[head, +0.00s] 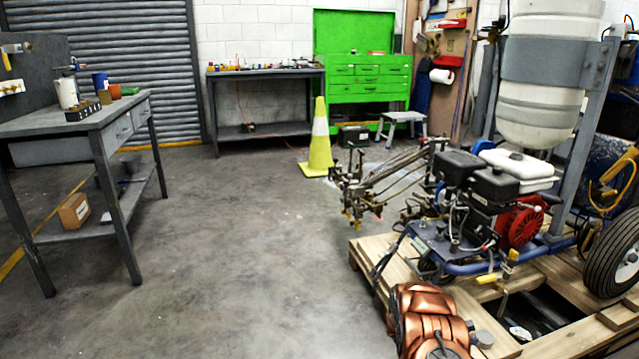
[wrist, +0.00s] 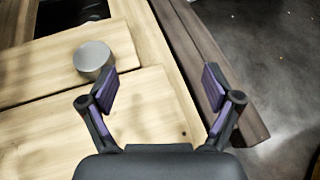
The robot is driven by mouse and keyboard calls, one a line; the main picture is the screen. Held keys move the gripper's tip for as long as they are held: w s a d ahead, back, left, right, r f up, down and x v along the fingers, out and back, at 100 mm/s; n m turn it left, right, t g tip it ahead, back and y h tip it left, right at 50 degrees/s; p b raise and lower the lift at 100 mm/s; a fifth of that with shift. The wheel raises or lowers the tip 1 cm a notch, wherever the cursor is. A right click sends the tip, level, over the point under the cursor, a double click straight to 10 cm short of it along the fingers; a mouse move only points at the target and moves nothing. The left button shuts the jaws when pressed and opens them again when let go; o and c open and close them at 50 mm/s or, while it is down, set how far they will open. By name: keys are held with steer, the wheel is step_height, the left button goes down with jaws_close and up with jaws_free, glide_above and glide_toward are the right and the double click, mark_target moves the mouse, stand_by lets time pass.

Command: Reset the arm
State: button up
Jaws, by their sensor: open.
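In the wrist view my gripper (wrist: 159,88) is open, its two purple-padded fingers spread apart with nothing between them. It is above the light wooden boards of a pallet (wrist: 140,108). A short grey metal cylinder (wrist: 92,60) stands on the boards just beyond the left finger, apart from it. In the head view my copper-coloured arm (head: 428,318) is at the bottom right, beside the pallet (head: 368,262). The gripper itself cannot be made out there. The grey cylinder also shows in the head view (head: 482,340), right of the arm.
The line striper (head: 490,200) stands on the pallet at right, with a black tyre (head: 612,255). A grey workbench (head: 70,122) is at left. A yellow cone (head: 319,145), a back bench (head: 265,73) and a green tool chest (head: 368,80) stand behind. The middle floor is clear.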

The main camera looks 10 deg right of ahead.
steer(key=w+a+r+n+t+y+p, duration=0.2)
steer(key=w+a+r+n+t+p, duration=0.45)
steer(key=w+r, duration=0.55)
steer(key=w+a+r+n+t+y+p, duration=0.3)
steer(key=w+a+r+n, duration=0.5)
steer(key=r, duration=0.6)
steer(key=a+r+n+t+y+p, duration=0.3)
steer(key=a+r+n+y+p, duration=0.4)
steer(key=a+r+n, duration=1.1)
steer(key=s+a+r+n+g+y+p, duration=0.35)
steer(key=s+a+r+n+p, duration=0.7)
steer(key=s+a+r, duration=0.9)
steer(key=s+d+r+n+g+h+p, duration=0.1)
steer(key=s+d+r+n+g+p, duration=0.1)
steer(key=s, duration=0.9)
steer(key=s+d+r+n+g+h+p, duration=0.1)
steer(key=s+r+n+g+p, duration=0.1)
steer(key=s+n, duration=0.5)
steer(key=s+d+r+n+g+h+p, duration=0.1)
steer(key=s+d+r+n+g+p, duration=0.1)
steer(key=s, duration=1.2)
steer(key=r+n+g+p, duration=0.1)
steer(key=n+p, duration=0.1)
steer(key=p, duration=0.1)
steer(key=shift+s+d+r+n, duration=0.35)
steer(key=shift+s+r+n, duration=0.05)
